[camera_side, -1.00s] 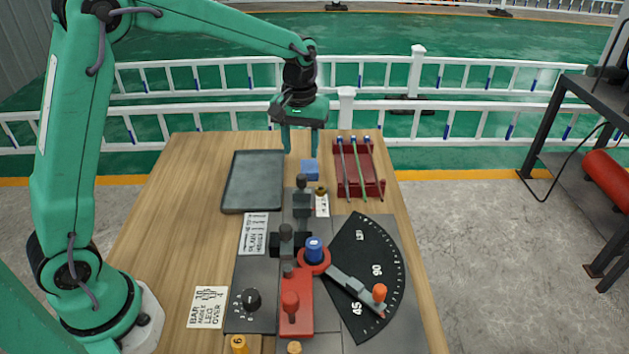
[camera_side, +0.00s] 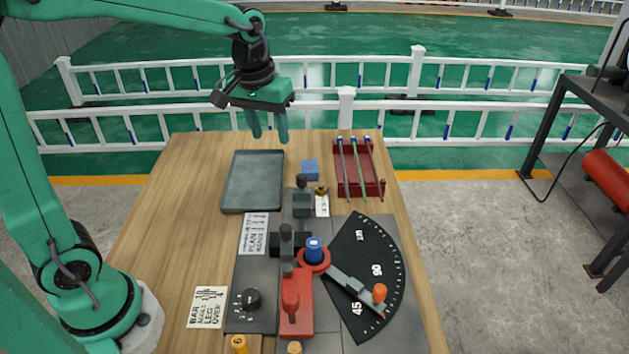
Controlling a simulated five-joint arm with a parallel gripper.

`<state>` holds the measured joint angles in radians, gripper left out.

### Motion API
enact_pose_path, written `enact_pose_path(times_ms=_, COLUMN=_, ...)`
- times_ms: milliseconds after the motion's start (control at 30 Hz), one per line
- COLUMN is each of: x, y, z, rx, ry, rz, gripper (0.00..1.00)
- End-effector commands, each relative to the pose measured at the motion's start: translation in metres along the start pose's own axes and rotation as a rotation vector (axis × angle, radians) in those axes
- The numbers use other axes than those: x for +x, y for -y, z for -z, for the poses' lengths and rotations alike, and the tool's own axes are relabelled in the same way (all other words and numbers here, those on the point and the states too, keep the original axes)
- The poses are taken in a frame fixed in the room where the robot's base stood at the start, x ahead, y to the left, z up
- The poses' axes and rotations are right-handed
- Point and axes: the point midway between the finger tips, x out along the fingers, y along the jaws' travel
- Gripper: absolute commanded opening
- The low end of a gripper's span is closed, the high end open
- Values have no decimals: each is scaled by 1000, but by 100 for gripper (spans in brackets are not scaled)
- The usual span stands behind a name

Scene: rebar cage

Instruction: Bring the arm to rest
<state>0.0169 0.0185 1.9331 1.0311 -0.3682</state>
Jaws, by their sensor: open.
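My gripper (camera_side: 269,137) hangs in the air with its two teal fingers pointing down and apart. It is open, with nothing between the fingers. It appears over the far side of the wooden table, above the far end of the grey tray (camera_side: 237,183). The tray looks empty. A small blue block (camera_side: 310,170) sits to the right of the tray, apart from the gripper.
A dark red rack (camera_side: 371,183) holds several thin bars. The bending bench has a black angle dial (camera_side: 375,250), a lever with an orange knob (camera_side: 379,293) and a red clamp (camera_side: 292,310). White railings (camera_side: 440,107) stand behind the wooden table (camera_side: 170,220).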

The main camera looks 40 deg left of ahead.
Motion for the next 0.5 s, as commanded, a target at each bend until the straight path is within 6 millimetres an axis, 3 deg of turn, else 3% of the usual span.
enact_pose_path(times_ms=200, x=-25, y=14, z=-32, rx=72, ry=-69, rz=-23, gripper=45)
enact_pose_path(times_ms=500, x=-44, y=33, z=-77, rx=173, ry=-164, rz=-44, gripper=45)
